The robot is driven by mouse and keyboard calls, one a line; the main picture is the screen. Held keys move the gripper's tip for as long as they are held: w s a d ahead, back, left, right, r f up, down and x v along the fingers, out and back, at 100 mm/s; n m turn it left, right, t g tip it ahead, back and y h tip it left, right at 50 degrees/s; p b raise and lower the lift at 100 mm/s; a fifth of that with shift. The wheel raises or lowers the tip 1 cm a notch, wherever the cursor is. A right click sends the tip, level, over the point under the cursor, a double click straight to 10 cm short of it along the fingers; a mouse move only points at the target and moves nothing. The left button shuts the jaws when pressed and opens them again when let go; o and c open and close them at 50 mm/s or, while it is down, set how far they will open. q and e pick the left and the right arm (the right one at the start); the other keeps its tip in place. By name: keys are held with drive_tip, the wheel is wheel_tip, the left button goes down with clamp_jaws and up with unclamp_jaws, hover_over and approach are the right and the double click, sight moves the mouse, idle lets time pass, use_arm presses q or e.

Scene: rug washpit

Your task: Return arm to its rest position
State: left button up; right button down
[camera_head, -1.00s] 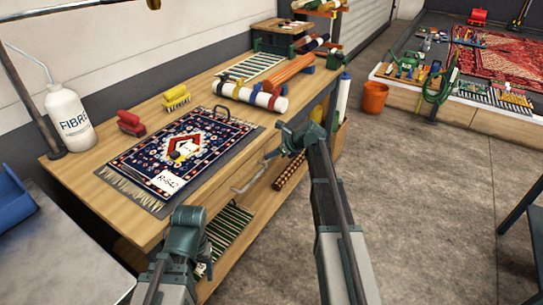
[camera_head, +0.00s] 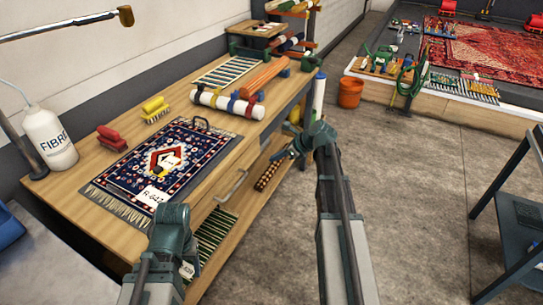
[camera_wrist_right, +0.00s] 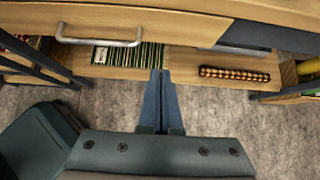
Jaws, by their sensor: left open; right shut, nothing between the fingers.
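My right arm reaches up the middle of the head view. Its gripper (camera_head: 285,153) is in front of the workbench's (camera_head: 107,209) front edge, over the floor side. In the right wrist view its two blue fingers (camera_wrist_right: 161,75) are together with nothing between them, facing the drawer front and lower shelf. My left gripper (camera_head: 171,216) is at the bench's near front corner, low in the head view. It is open; its fingertips are mostly hidden by its own body. A patterned rug (camera_head: 195,160) with a paper tag lies flat on the bench, apart from both grippers.
The drawer handle (camera_wrist_right: 100,42) sticks out of the bench front, above a shelf with a striped roll. A white bottle (camera_head: 48,140) and red brush (camera_head: 111,138) stand on the bench. An orange bucket (camera_head: 350,93) and dark stand (camera_head: 522,218) flank clear concrete floor (camera_head: 415,215).

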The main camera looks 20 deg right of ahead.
drive_tip(key=s+a+n+g+h+p, duration=0.1)
drive_tip(key=s+a+n+g+p, duration=0.2)
drive_tip(key=s+a+n, duration=0.45)
drive_tip(key=s+a+n+g+h+p, duration=0.15)
drive_tip(key=s+a+n, duration=0.35)
drive_tip(key=a+n, duration=0.5)
drive_tip(key=s+a+r+n+g+h+p, duration=0.2)
drive_tip(key=s+a+n+h+p, duration=0.3)
drive_tip(key=s+n, duration=0.9)
drive_tip(key=a+r, duration=0.1)
drive_tip(key=a, duration=0.2)
drive_tip(key=shift+s+a+r, duration=0.15)
drive_tip(key=shift+s+r, duration=0.05)
drive_tip(key=shift+s, duration=0.05)
